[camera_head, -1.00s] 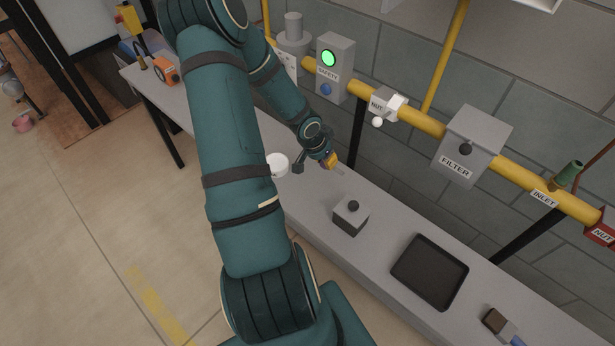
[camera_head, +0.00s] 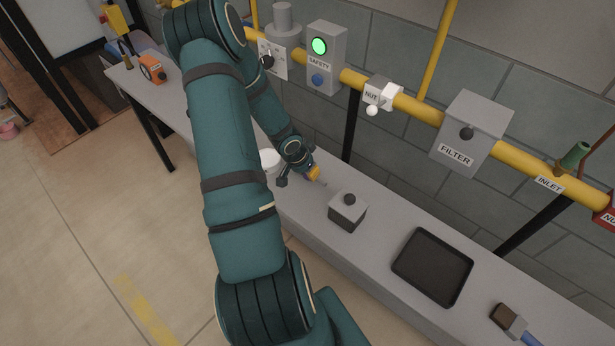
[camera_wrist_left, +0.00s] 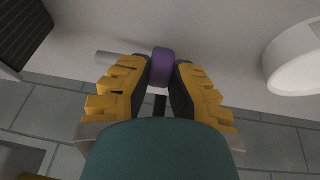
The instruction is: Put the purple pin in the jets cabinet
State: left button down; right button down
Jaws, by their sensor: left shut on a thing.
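The purple pin (camera_wrist_left: 163,66) is between the fingers of my left gripper (camera_wrist_left: 160,84) in the left wrist view. The gripper is shut on it, and a pale grey rod sticks out to the left beside the purple part. In the head view my left gripper (camera_head: 318,177) is low over the grey bench, between a white round container and a small grey box; the pin is too small to make out there. I cannot read a jets label on any cabinet. My right gripper is not in view.
On the bench (camera_head: 385,235) stand the white container (camera_head: 270,160), the grey box (camera_head: 347,213) with a black knob, a black tray (camera_head: 432,267) and a brush (camera_head: 510,320). Behind run a yellow pipe, the SAFETY box (camera_head: 325,58) and the FILTER box (camera_head: 472,133).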

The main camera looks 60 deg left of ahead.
pick_arm(q)
jog(key=shift+f, duration=0.65)
jog(key=shift+r, duration=0.1)
jog(key=c, duration=1.3)
grip_release()
jog(key=shift+f, duration=0.2)
jog(key=shift+o, duration=1.4)
jog(key=shift+r, duration=0.15)
